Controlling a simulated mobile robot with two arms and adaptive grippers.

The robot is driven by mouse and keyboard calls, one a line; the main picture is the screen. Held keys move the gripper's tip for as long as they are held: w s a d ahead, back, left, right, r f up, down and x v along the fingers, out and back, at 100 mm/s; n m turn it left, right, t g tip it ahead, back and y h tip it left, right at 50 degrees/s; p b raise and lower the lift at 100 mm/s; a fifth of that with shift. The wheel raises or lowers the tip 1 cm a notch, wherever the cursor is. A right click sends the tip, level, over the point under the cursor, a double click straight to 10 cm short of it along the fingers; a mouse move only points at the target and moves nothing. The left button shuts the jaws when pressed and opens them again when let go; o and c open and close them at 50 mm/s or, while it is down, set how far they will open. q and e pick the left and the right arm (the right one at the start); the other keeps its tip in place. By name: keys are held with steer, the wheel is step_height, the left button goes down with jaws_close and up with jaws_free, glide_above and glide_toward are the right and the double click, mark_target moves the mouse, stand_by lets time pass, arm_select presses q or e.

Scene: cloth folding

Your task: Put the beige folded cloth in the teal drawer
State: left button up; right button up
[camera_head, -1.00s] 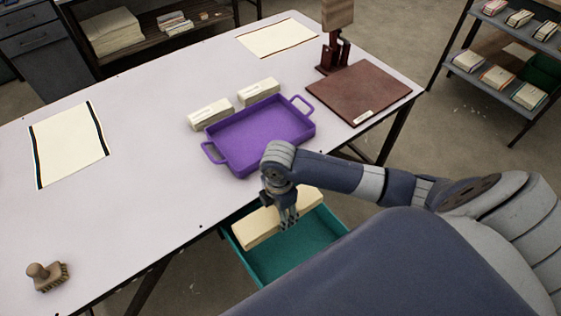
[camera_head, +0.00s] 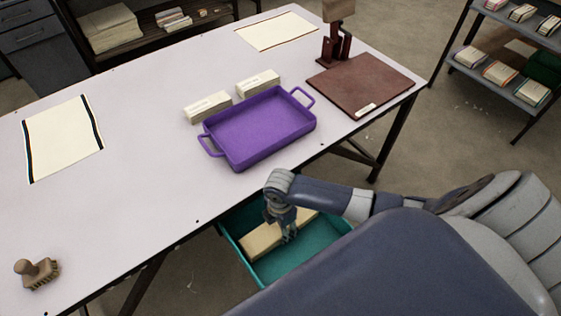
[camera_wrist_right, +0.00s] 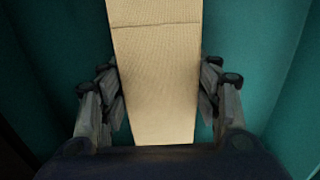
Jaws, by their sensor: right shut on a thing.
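The beige folded cloth (camera_head: 262,240) is a long flat block inside the open teal drawer (camera_head: 318,232), below the table's front edge. My right gripper (camera_head: 287,236) reaches down into the drawer and is shut on the cloth. In the right wrist view the cloth (camera_wrist_right: 155,75) lies between the two fingers (camera_wrist_right: 160,100), with teal drawer surfaces (camera_wrist_right: 60,70) on both sides. Whether the cloth touches the drawer floor cannot be told. My left gripper is not in view.
A purple tray (camera_head: 262,128) with two handles stands on the table (camera_head: 120,210) above the drawer. Two pale folded stacks (camera_head: 208,106) sit behind it. A brown board (camera_head: 360,82) is at the right, a brush (camera_head: 36,272) at the lower left.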

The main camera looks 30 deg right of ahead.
steer(key=shift+f, duration=0.15)
steer(key=o, duration=1.2)
step_height(320, 180, up, 12)
steer(key=p, duration=0.1)
steer(key=shift+p, duration=0.3)
